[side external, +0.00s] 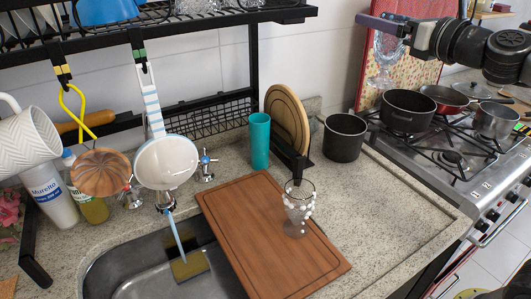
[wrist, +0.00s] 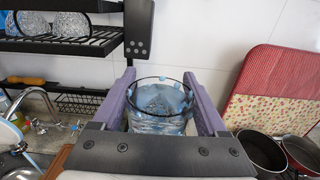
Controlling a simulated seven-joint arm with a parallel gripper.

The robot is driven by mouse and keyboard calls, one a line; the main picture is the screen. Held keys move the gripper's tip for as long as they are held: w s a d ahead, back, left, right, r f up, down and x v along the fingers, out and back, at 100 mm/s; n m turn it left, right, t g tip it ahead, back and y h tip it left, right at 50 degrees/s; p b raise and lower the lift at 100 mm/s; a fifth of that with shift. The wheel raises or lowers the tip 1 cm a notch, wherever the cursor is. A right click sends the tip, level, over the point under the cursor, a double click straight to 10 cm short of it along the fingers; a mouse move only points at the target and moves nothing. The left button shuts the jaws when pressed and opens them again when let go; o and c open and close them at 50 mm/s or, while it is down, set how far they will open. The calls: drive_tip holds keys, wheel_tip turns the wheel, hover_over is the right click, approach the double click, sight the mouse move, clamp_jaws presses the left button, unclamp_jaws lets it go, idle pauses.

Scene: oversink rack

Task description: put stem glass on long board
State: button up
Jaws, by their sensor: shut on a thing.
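My gripper (side external: 384,27) is at the upper right, high above the counter and stove. It is shut on a clear stem glass (side external: 385,58), which hangs upright below the fingers. In the wrist view the glass rim and bluish patterned bowl (wrist: 160,106) sit between my two purple fingers. The long board (side external: 250,240) is a brown wooden board lying on the counter, partly over the sink's edge. A second clear glass with white beads (side external: 297,210) stands upright on the board's right part. My gripper is well to the right of and above the board.
A teal cup (side external: 260,141), round wooden boards (side external: 287,118) in a holder and a black pot (side external: 344,138) stand behind the board. The black rack (side external: 252,60) rises at the left. Another pot (side external: 408,111) sits on the stove. The board's near part is clear.

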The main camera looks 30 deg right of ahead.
drive_tip(key=shift+r, duration=0.45)
drive_tip(key=shift+s+a+f+n+y, duration=0.9)
drive_tip(key=shift+a+f+y, duration=0.15)
drive_tip(key=shift+y, duration=0.35)
drive_tip(key=s+a+r+n+g+y, duration=0.1)
drive_tip(key=s+a+n+g+y, duration=0.55)
drive_tip(key=s, duration=0.45)
drive_tip(key=s+a+r+n+g+y, duration=0.1)
drive_tip(key=s+a+n+g+y, duration=0.5)
drive_tip(key=s, duration=0.5)
wheel_tip(320, 180, down, 18)
drive_tip(key=t+y, duration=0.1)
drive_tip(key=w+a+f, duration=0.8)
drive_tip(key=w+f, duration=0.3)
drive_tip(key=f, duration=0.1)
drive_tip(key=shift+w+f+m, duration=0.25)
drive_tip(key=shift+w+m, duration=0.05)
drive_tip(key=shift+m, duration=0.05)
drive_tip(key=shift+f, duration=0.15)
